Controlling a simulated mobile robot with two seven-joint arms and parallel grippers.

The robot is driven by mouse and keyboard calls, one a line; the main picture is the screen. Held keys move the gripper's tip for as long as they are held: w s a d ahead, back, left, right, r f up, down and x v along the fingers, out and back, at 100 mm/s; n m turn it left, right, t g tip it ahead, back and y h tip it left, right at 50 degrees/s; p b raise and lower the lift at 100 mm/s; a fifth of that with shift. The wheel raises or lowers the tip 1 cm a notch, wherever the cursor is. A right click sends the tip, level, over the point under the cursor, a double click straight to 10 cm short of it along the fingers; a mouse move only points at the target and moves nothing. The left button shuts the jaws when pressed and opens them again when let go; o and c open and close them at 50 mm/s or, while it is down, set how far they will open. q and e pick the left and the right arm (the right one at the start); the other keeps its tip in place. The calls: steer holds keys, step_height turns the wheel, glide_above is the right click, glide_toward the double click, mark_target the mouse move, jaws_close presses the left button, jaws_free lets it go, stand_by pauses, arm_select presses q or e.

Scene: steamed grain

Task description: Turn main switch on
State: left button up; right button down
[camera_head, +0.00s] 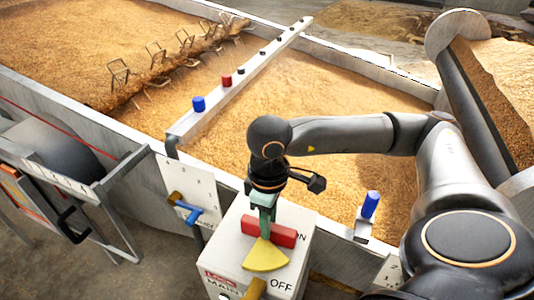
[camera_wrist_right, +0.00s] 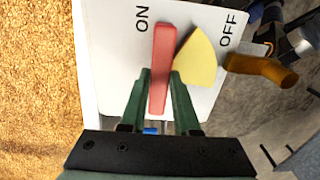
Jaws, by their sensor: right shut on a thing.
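The main switch is a red bar handle (camera_head: 284,233) with a yellow wedge (camera_head: 265,256) beside it, on top of a white box (camera_head: 228,240) marked MAIN, ON and OFF. My right gripper (camera_head: 263,222) points down over the box and is shut on the red handle. In the right wrist view its green fingers (camera_wrist_right: 158,98) lie on either side of the red bar (camera_wrist_right: 163,62). The yellow wedge (camera_wrist_right: 198,62) lies on the OFF side of the bar. The fingers partly cover the handle. My left gripper is not in view.
A brass-coloured handle (camera_head: 255,288) stands at the box's front. A blue-handled valve (camera_head: 187,210) is on a white panel to the left. A blue-topped lever (camera_head: 371,205) stands to the right. Behind lie grain beds (camera_head: 330,90) and a white rail (camera_head: 245,78) with coloured knobs.

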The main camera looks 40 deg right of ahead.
steer(key=c, duration=0.6)
jaws_free()
steer(key=shift+c, duration=0.2)
steer(key=shift+r, duration=0.1)
steer(key=shift+r, duration=0.25)
step_height(320, 180, up, 3)
steer(key=shift+f+p, duration=0.15)
steer(key=shift+p, duration=0.4)
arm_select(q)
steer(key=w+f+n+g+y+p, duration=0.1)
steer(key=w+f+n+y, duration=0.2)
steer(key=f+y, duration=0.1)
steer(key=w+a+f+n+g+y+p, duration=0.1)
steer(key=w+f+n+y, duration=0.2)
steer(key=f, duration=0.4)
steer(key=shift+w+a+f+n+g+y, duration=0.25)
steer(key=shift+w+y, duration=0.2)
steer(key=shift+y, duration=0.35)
arm_select(e)
step_height(320, 180, up, 9)
